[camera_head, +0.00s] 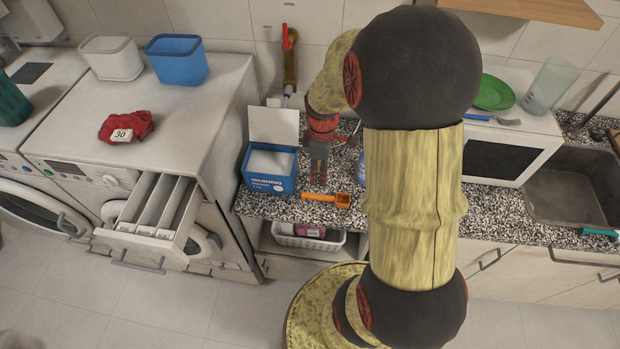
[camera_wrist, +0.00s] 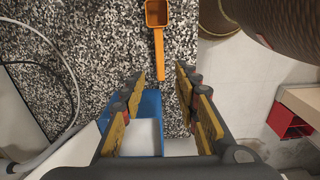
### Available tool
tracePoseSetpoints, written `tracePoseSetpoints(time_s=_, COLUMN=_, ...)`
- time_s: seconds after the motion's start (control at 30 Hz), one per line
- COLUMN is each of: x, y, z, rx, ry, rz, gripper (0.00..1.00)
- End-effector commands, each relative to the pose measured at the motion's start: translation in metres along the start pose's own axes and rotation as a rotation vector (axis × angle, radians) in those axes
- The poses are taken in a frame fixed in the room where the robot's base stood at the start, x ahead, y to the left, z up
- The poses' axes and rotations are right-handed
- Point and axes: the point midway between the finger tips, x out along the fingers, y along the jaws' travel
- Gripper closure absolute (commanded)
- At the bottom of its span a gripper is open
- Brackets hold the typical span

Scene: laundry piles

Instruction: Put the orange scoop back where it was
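The orange scoop (camera_head: 341,200) lies on the speckled countertop near its front edge, its cup to the right. In the wrist view the scoop (camera_wrist: 158,40) has its handle end pointing between my fingertips. My gripper (camera_head: 319,182) points down over the counter, just behind the scoop. In the wrist view my gripper (camera_wrist: 160,76) is open, with nothing between its fingers. The blue washing powder box (camera_head: 268,185) stands left of my gripper with its lid up and white powder inside. The box (camera_wrist: 150,106) also shows below the fingers in the wrist view.
A washing machine (camera_head: 205,115) with its detergent drawer (camera_head: 150,232) pulled out stands at the left. A red cloth (camera_head: 128,122) lies on top. A white basket (camera_head: 310,241) sits below the counter. A microwave (camera_head: 505,152) and sink (camera_head: 575,190) are right of my arm.

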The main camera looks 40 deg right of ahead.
Motion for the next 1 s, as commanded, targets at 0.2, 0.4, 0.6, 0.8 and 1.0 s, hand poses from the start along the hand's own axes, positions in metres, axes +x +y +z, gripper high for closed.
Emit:
tracePoseSetpoints(time_s=0.2, x=-0.089, y=-0.039, z=-0.045, rx=0.154, ry=0.072, rz=0.114, gripper=0.69)
tracePoseSetpoints(time_s=0.4, x=-0.178, y=-0.12, z=-0.074, rx=0.383, ry=0.23, rz=0.196, gripper=0.69)
tracePoseSetpoints(time_s=0.6, x=-0.224, y=-0.19, z=-0.072, rx=0.574, ry=0.389, rz=0.193, gripper=0.69)
tracePoseSetpoints(time_s=0.8, x=-0.237, y=-0.218, z=-0.066, rx=0.667, ry=0.462, rz=0.17, gripper=0.69)
tracePoseSetpoints(time_s=1.0, x=-0.237, y=-0.22, z=-0.065, rx=0.679, ry=0.466, rz=0.165, gripper=0.69)
